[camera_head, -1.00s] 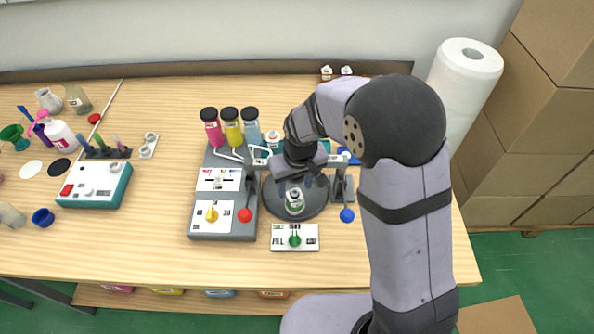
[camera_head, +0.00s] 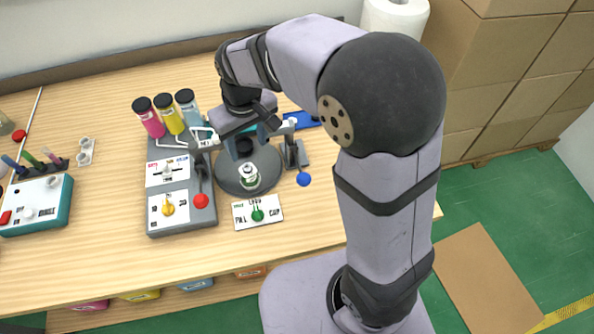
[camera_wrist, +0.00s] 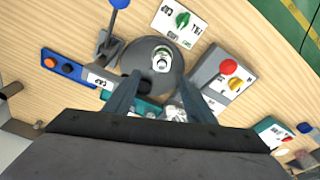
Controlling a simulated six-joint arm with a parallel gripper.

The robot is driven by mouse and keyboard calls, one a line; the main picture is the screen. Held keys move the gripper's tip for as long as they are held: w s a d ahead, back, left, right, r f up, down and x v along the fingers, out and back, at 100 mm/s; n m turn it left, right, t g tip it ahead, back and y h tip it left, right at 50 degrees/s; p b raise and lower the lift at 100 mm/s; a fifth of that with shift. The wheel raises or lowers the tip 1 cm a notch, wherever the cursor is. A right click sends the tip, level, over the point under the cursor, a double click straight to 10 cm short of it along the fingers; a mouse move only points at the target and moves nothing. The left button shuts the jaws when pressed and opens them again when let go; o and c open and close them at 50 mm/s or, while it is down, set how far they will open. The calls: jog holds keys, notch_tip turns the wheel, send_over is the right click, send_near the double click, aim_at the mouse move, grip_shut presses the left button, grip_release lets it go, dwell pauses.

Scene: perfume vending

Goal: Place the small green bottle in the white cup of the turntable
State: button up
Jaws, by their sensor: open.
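A small bottle with a pale cap and green on its body (camera_head: 249,176) stands upright on the dark round turntable (camera_head: 270,182), on its front part. It also shows in the wrist view (camera_wrist: 161,58). White shows around its lower part; I cannot tell clearly whether that is the white cup or the bottle's label. My gripper (camera_head: 246,148) is open and empty, above the back of the turntable. In the wrist view its two fingers (camera_wrist: 160,88) are spread apart, with the bottle beyond their tips and not touched. A black round spot (camera_wrist: 135,85) lies on the turntable near one finger.
A grey station (camera_head: 181,220) with red and yellow knobs and pink, yellow and blue bottles stands left. A blue-knobbed lever (camera_head: 304,179) stands right. A white panel with a green knob (camera_head: 258,214) lies in front. The table's front is clear.

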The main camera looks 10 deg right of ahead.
jog(key=s+d+f+m, duration=0.2)
jog(key=s+d, duration=0.5)
jog(key=s, duration=0.1)
jog(key=s+d+f+m+g, duration=0.1)
jog(key=s+d+f+m, duration=0.1)
jog(key=s+d, duration=0.5)
jog(key=shift+s+f+h, duration=0.3)
jog(key=shift+s+f, duration=0.1)
jog(key=shift+f, duration=0.1)
jog(key=shift+o, duration=0.4)
